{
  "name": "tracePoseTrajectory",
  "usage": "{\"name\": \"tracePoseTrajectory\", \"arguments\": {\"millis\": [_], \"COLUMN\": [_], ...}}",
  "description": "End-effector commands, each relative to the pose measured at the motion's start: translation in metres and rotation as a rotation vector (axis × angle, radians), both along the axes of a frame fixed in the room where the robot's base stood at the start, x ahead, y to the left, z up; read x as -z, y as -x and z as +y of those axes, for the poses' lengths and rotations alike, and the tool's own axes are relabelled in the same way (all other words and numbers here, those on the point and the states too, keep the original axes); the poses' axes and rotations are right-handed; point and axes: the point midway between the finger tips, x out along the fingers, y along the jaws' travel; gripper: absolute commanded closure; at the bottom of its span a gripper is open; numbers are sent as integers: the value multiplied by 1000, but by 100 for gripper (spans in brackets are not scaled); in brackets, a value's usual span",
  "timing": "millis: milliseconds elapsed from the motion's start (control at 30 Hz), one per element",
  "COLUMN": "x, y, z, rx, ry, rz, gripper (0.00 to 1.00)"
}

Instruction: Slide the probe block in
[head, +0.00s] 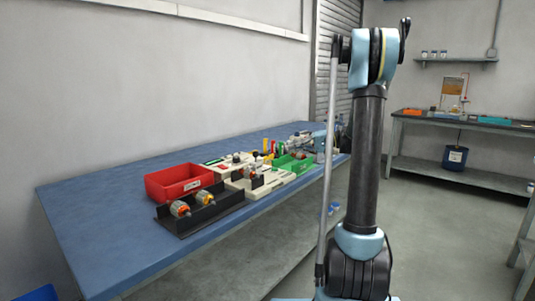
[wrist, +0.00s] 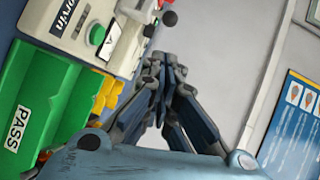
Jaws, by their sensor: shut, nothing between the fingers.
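My gripper (wrist: 160,78) is shut and empty in the wrist view, its fingertips beside the right end of a cream tester (wrist: 84,22). The tester bears a dark label with white lettering and a round green button (wrist: 97,35). A small dark ball knob (wrist: 170,18) shows just beyond the fingertips; I cannot tell whether they touch it. I cannot surely pick out the probe block in either view. In the head view, cream instruments (head: 276,182) stand on the blue bench (head: 95,215), too small for detail.
A green PASS bin (wrist: 42,92) lies near my gripper, with yellow parts (wrist: 104,95) beside it. In the head view a red bin (head: 172,182) and a black rack (head: 212,215) holding armatures stand nearer. The bench's left part is clear. A blue poster (wrist: 295,125) is on the wall.

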Motion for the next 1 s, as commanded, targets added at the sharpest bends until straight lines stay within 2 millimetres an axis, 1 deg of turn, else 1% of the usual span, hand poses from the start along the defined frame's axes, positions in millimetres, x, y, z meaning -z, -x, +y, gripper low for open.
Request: {"name": "tracePoseTrajectory", "arguments": {"millis": [67, 200, 633, 767, 867, 1000], "x": [1, 0, 0, 1, 3, 7], "y": [-10, -17, -18, -19, -19, -21], "z": [-5, -8, -7, 3, 18, 42], "rx": [-2, -5, -7, -8, -9, -9], "ry": [-30, -61, -66, -65, -65, -65], "rz": [-9, -18, -20, -19, -19, -19], "gripper": [100, 100, 100, 100, 100, 100]}}
